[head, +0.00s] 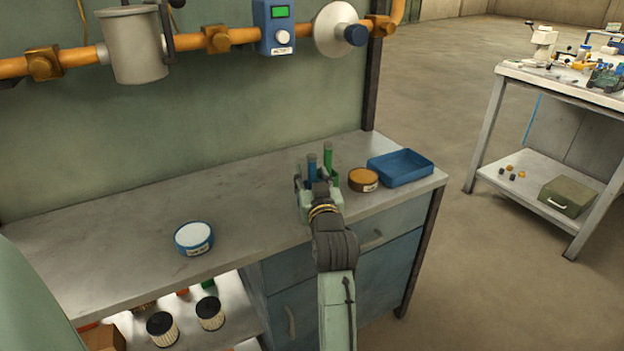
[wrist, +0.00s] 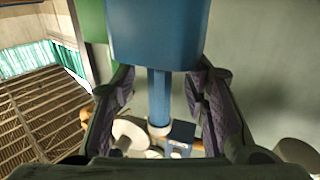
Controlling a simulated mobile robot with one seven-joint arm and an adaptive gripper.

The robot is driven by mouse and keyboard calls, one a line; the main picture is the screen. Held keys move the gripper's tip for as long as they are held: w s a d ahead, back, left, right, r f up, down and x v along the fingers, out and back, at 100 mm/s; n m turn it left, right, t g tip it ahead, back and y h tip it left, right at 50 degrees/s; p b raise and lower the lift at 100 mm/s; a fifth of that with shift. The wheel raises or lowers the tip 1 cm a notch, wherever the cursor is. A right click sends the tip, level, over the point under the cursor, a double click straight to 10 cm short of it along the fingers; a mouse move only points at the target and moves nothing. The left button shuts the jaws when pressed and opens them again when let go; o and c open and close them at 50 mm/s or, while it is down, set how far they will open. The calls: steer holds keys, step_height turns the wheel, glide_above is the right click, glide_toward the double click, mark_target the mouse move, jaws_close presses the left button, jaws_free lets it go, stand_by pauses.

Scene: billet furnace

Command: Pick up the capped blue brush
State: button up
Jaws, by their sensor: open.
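The blue brush (head: 312,168) stands upright on the right part of the bench in the head view, partly hidden by my arm. In the wrist view the blue brush (wrist: 158,95) shows close up, with a wide blue part at the top of the picture and a narrower blue stem. My gripper (head: 317,182) is at the brush in the head view. In the wrist view my gripper (wrist: 160,85) is open, with one finger on each side of the narrow stem and gaps visible beside it. The lower end of the brush is hidden in the head view.
Green upright things (head: 328,156) stand right beside the brush. A brown round tin (head: 363,181) and a blue tray (head: 401,167) are to the right. A blue-rimmed white tub (head: 193,239) stands to the left, with bare bench between. Orange pipework (head: 215,40) runs above the bench.

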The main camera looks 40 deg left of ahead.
steer(key=shift+w+a, duration=0.1)
jaws_close()
stand_by(0.5)
